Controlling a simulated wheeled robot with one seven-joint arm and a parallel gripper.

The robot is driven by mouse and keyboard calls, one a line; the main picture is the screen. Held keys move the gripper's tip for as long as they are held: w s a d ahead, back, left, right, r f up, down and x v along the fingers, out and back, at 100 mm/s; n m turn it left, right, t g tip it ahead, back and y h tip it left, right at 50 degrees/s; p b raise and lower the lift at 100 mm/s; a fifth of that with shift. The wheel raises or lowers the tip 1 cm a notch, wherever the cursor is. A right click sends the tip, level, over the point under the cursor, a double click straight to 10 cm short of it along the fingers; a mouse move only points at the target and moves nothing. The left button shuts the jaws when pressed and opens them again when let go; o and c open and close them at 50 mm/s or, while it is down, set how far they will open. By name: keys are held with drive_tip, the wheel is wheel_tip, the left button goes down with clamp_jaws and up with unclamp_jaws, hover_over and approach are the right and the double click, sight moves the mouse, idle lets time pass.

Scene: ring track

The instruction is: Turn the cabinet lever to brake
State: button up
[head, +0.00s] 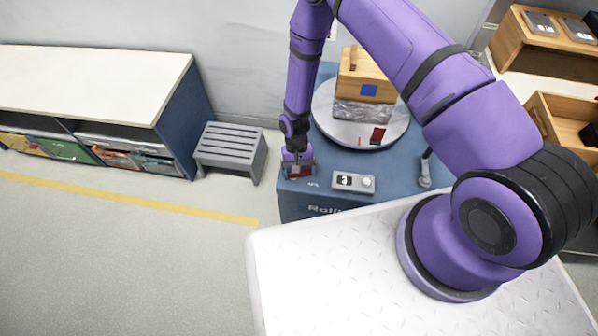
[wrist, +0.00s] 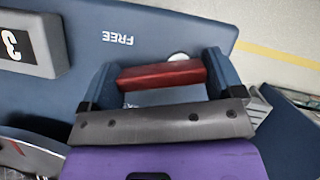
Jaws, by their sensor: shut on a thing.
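The blue cabinet (head: 398,182) stands in front of my base in the head view. My gripper (head: 297,170) is low at the cabinet's left end. In the wrist view my gripper (wrist: 163,78) has its two blue fingers shut on a red bar, the lever's handle (wrist: 160,74). The word FREE (wrist: 118,38) is printed upside down on the blue surface just beyond it. A small white round part (wrist: 178,57) shows behind the bar. No BRAKE marking is readable, and the lever's pivot is mostly hidden by my gripper.
A grey counter box (head: 353,182) reading 3 sits beside my gripper.

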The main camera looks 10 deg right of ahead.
drive_tip(key=n, duration=0.2)
drive_tip(key=n+h, duration=0.1)
drive_tip(key=shift+w+a+n, duration=0.1)
drive_tip(key=shift+w+n, duration=0.25)
drive_tip(key=shift+n, duration=0.05)
drive_tip(key=n, duration=0.1)
drive_tip(key=n+h, duration=0.1)
drive_tip(key=n+t, duration=0.1)
drive_tip(key=shift+w+a+n+h, duration=0.15)
drive_tip(key=shift+w+n+h, duration=0.15)
drive_tip(key=shift+h, duration=0.1)
drive_tip(key=n, duration=0.2)
drive_tip(key=n+t+h, duration=0.1)
drive_tip(key=n, duration=0.3)
drive_tip(key=shift+w+a+t, duration=0.3)
drive_tip(key=shift+a+t, duration=0.05)
drive_tip(key=shift+t, duration=0.05)
drive_tip(key=shift+n+h, duration=0.3)
drive_tip(key=shift+n, duration=0.1)
drive_tip(key=o, duration=0.7)
drive_tip(key=shift+r, duration=0.1)
drive_tip(key=v, duration=1)
drive_tip(key=shift+a+r, duration=0.15)
drive_tip(key=shift+r, duration=0.15)
